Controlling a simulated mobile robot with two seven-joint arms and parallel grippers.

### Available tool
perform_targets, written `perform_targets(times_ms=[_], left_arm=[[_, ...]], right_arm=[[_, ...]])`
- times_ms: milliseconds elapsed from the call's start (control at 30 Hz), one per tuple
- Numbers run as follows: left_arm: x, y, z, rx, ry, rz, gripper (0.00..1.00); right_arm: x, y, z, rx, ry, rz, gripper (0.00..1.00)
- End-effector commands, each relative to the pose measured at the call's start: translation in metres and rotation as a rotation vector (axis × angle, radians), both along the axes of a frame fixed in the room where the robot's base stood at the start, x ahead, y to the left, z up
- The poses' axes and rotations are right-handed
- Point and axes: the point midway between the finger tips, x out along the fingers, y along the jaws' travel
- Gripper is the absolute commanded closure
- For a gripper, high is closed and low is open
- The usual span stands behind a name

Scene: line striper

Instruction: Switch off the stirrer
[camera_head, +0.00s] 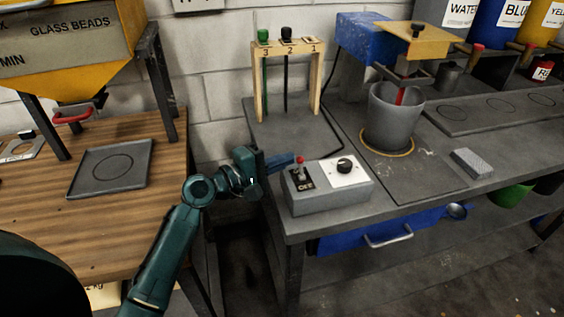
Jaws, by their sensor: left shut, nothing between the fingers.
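A grey control box (330,194) sits at the front left corner of the grey bench. On its top is a small toggle switch (300,167) with a red tip, on a black plate with lettering that looks like OFF. A black knob (345,166) on a white plate is to its right. The stirrer (419,42) has a blue body and a yellow arm; its red shaft goes down into a grey pot (393,125). My left gripper (291,159) is shut and empty, its tip just left of the red switch tip; contact cannot be told. My right gripper is out of view.
A wooden rack (286,50) with numbered tools stands behind the box. A grey block (472,163) lies right of the pot. A blue drawer (375,234) is under the bench. A wooden table with a square tray (110,168) is at left, across a gap.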

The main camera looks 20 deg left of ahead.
Motion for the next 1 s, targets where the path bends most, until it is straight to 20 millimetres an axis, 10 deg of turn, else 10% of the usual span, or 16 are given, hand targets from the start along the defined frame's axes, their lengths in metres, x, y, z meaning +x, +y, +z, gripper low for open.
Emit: perform_targets(times_ms=[1000], left_arm=[[-0.009,-0.006,0.0,0.162,-0.241,-0.002,1.0]], right_arm=[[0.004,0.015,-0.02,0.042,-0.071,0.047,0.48]])
